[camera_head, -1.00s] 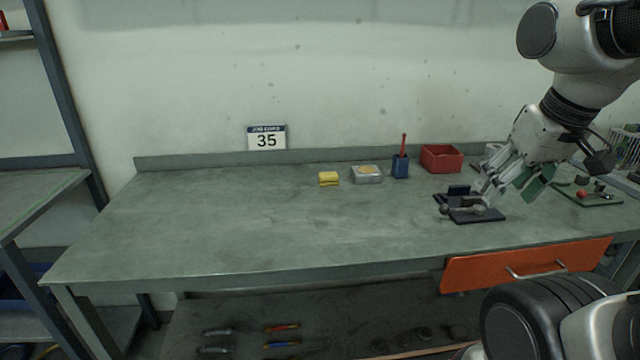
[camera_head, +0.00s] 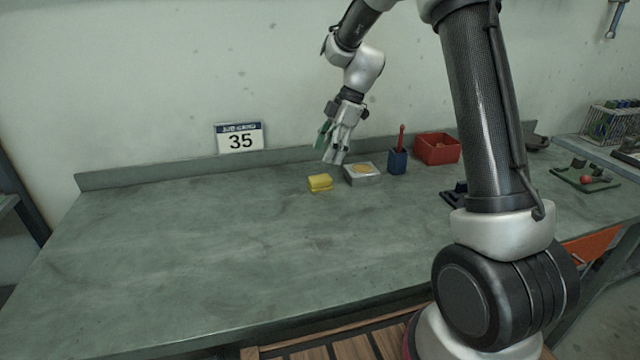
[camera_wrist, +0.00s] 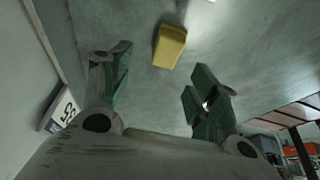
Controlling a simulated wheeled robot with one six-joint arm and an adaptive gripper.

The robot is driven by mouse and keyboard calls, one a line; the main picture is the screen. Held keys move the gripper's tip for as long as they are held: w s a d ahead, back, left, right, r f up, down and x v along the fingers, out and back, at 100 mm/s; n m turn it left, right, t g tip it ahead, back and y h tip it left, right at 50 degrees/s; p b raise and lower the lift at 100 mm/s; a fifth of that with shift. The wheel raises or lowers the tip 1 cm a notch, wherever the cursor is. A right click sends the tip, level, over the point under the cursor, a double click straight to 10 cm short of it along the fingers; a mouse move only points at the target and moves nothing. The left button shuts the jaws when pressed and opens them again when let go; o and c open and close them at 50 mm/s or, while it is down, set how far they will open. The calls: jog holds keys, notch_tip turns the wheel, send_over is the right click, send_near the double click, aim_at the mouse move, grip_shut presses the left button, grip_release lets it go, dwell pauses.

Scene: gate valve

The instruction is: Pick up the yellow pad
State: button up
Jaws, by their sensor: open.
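The yellow pad (camera_head: 320,183) lies on the green workbench (camera_head: 200,230), toward the back, left of a small grey box. In the wrist view the yellow pad (camera_wrist: 169,46) lies beyond the fingertips, between the lines of the two fingers. My gripper (camera_head: 334,158) is above the back of the bench, just above the pad and apart from it, pointing down. In the wrist view my gripper (camera_wrist: 155,85) is open and empty, with its green-lined fingers spread. Nothing hides the pad.
The grey box with a tan round top (camera_head: 362,174) stands close to the pad's right. Beyond it are a blue holder with a red tool (camera_head: 398,160) and a red bin (camera_head: 437,148). A "35" sign (camera_head: 240,138) is at the back wall. The bench's left side is clear.

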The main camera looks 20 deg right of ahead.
aim_at(320, 177)
jog(key=x, duration=0.4)
jog(key=s+x, duration=0.1)
jog(key=x, duration=0.2)
jog(key=shift+d+f, duration=0.2)
jog(key=c, duration=1)
